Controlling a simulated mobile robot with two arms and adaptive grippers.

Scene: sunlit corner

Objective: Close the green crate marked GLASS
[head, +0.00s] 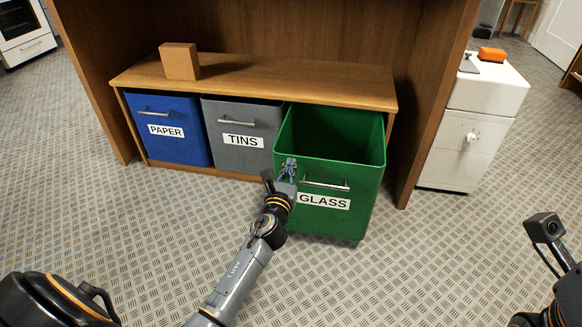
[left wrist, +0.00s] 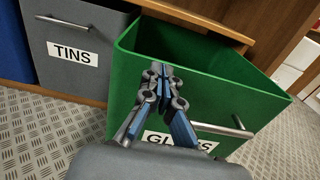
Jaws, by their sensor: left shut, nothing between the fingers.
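The green crate marked GLASS (head: 340,222) is pulled out of the wooden unit, and its open top shows an empty-looking inside. Its metal bar handle (head: 326,186) is on the front, above the label. My left gripper (head: 289,166) is shut and empty, in front of the crate's front panel near its upper left part, left of the handle. In the left wrist view the gripper (left wrist: 163,75) overlaps the green front (left wrist: 215,105), with the handle (left wrist: 222,130) to its right. I cannot tell whether the fingers touch the panel. My right gripper does not show clearly.
The blue PAPER crate (head: 170,145) and grey TINS crate (head: 243,154) sit inside the unit to the left. A cardboard-coloured box (head: 180,61) stands on the wooden top (head: 290,80). A white cabinet (head: 462,145) is at the right. The floor in front is clear.

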